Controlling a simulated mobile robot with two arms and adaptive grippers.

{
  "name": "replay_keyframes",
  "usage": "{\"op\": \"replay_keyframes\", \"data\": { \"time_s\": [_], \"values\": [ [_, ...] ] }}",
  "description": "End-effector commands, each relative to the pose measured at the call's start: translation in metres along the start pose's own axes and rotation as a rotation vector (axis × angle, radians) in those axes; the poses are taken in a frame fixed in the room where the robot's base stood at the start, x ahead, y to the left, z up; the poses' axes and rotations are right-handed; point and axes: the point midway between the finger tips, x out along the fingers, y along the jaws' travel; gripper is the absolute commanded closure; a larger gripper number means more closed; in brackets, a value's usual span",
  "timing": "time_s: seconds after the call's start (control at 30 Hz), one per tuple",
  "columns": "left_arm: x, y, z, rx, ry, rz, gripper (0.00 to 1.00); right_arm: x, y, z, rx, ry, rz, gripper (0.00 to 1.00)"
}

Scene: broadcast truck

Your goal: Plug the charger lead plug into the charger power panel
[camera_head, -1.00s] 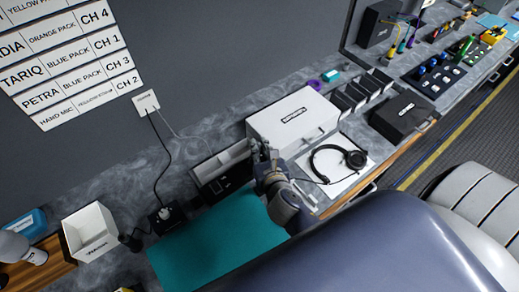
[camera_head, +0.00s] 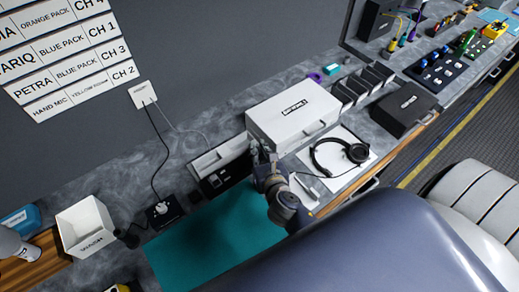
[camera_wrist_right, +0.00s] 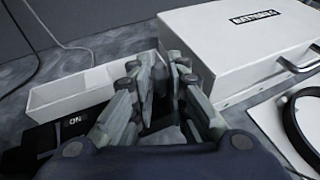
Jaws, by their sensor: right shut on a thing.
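My right gripper (camera_head: 260,153) is at the left end of the white case, over the counter; it also shows in the wrist view (camera_wrist_right: 163,72). Its fingers are close together around a small dark thing, mostly hidden, which I take to be the charger lead plug. A black unit (camera_head: 222,180) with a white open tray (camera_head: 218,156) sits just left of the gripper; its front reads "ON" in the wrist view (camera_wrist_right: 75,121). I take this to be the charger power panel, but cannot be sure. Contact between plug and panel is hidden.
The white case (camera_head: 295,112) stands close to the gripper's right. A wall plate (camera_head: 142,94) has two hanging leads. A teal mat (camera_head: 205,240) lies clear in front. A white bin (camera_head: 84,228) stands at left.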

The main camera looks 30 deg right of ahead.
Motion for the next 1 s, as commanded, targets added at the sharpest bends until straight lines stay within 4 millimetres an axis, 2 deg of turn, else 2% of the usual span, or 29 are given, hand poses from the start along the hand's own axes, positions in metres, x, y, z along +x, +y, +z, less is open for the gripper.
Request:
{"op": "replay_keyframes", "data": {
  "time_s": [0.2, 1.0],
  "values": [
    [0.0065, -0.0007, 0.0004, -0.001, 0.001, -0.001, 0.60, 0.0030, 0.0002, -0.0080, -0.001, -0.001, 0.000, 1.00],
    [0.0010, -0.0056, 0.0006, -0.003, 0.000, -0.007, 0.60, 0.0024, 0.0002, -0.0068, -0.002, 0.000, 0.006, 1.00]
  ]
}}
